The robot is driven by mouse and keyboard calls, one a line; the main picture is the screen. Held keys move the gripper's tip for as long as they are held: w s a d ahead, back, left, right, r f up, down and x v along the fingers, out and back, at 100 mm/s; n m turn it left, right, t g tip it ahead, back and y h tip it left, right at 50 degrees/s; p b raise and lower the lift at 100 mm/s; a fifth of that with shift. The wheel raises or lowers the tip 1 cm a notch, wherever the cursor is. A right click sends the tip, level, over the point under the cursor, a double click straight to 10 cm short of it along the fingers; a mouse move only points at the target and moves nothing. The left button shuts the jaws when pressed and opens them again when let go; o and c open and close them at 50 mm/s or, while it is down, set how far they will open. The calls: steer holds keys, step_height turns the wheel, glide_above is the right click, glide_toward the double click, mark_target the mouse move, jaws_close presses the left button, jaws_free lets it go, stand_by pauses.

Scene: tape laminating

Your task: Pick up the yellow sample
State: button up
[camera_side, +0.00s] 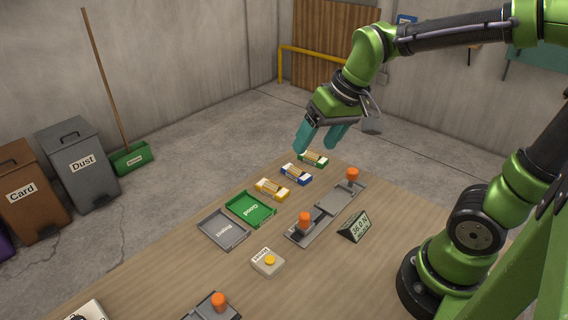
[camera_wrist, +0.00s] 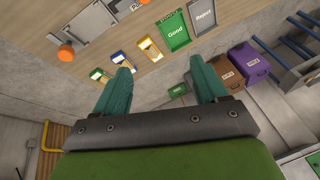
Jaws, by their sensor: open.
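The yellow sample (camera_side: 272,189) lies on the wooden table, nearest of the three samples to the green tray. It also shows in the wrist view (camera_wrist: 150,49), beyond and between my fingertips. A blue sample (camera_side: 296,174) and a green sample (camera_side: 313,159) lie in a row behind it. My gripper (camera_side: 322,138) is open and empty, well above the table near the green and blue samples. In the wrist view its two teal fingers (camera_wrist: 160,82) are spread wide. Nothing is between them.
A green "Good" tray (camera_side: 268,220) and a grey "Reject" tray (camera_side: 241,239) lie beside the yellow sample. A grey fixture with orange knobs (camera_side: 321,215), a display (camera_side: 354,227) and a yellow-button box (camera_side: 267,263) stand nearby.

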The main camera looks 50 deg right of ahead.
steer(key=w+d+f+n+g+h, duration=0.1)
steer(key=w+f+g, duration=0.15)
steer(key=w, duration=0.35)
steer(key=w+d+f+n+g, duration=0.1)
steer(key=w+d+f+n, duration=0.15)
steer(key=w, duration=0.35)
glide_above(276, 185)
steer(key=shift+n+g+h, duration=0.3)
steer(key=shift+n+g, duration=0.05)
steer(key=shift+n, duration=0.1)
steer(key=f, duration=1.1)
steer(key=shift+s+d+f, duration=0.1)
steer(key=shift+d+f, duration=0.05)
steer(key=shift+d, duration=0.05)
steer(key=shift+a+f, duration=0.2)
steer(key=shift+f, duration=1.15)
steer(key=shift+a+f, duration=0.15)
steer(key=shift+f, duration=1.2)
steer(key=shift+c, duration=0.3)
